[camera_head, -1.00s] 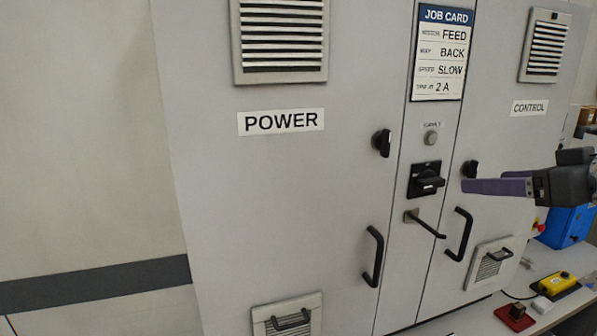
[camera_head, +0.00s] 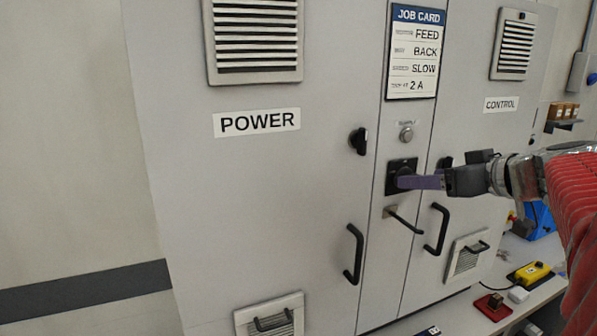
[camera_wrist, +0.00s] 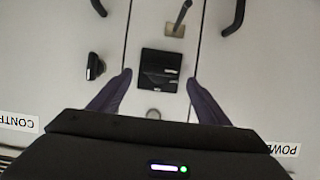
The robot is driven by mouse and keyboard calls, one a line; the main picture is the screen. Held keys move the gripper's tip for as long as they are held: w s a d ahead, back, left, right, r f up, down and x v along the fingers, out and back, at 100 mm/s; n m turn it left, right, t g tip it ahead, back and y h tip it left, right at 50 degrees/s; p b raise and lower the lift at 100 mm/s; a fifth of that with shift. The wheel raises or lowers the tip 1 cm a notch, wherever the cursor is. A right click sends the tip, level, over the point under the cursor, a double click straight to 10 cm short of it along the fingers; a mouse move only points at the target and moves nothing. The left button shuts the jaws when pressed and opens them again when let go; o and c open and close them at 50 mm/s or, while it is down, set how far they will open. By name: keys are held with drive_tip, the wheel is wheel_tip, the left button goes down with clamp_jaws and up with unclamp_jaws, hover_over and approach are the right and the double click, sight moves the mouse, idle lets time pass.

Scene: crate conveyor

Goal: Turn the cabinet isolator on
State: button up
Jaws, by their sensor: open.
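The cabinet isolator is a black rotary switch on a square black plate (camera_head: 400,177), on the narrow middle panel between the POWER and CONTROL doors. In the head view my gripper (camera_head: 408,182) reaches in from the right, and its purple fingers overlap the switch and hide part of it. In the wrist view the isolator (camera_wrist: 161,70) sits upside down between my two open fingers (camera_wrist: 160,82), apart from both in the picture. I cannot tell whether the fingertips reach its handle in depth. The handle's exact angle is hard to tell.
A round supply lamp (camera_head: 406,133) is above the isolator and a black lever (camera_head: 404,219) sticks out below it. Black door knobs (camera_head: 358,141) and handles (camera_head: 353,254) flank the panel. A bench at lower right holds a yellow box (camera_head: 531,273).

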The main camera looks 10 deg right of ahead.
drive_tip(key=shift+x, duration=1.8)
drive_tip(key=shift+c, duration=0.2)
drive_tip(key=c, duration=1)
